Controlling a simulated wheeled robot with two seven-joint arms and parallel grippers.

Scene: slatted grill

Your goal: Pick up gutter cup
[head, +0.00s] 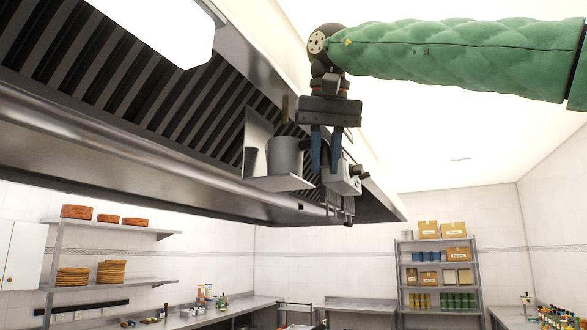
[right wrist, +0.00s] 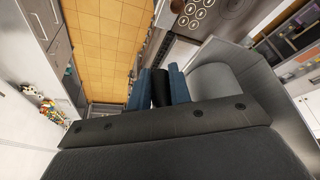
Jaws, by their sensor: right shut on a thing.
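The gutter cup (head: 287,157) is a grey metal cup, upright on a small metal bracket (head: 276,183) at the hood's front edge. My right gripper (head: 325,160) hangs fingers-down just right of the cup. In the right wrist view, its blue fingers (right wrist: 159,88) are closed around a dark piece (right wrist: 160,86) beside the grey cup (right wrist: 215,82), which looks like the cup's handle. The cup's base appears on or very close to the bracket floor; I cannot tell if they touch. My left gripper is not in view.
The slatted hood (head: 130,85) fills the upper left. A metal box with knobs (head: 343,178) sits close behind and right of my fingers. Below are wall shelves (head: 110,228), a rack with boxes (head: 437,262) and counters. The space right of the gripper is clear.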

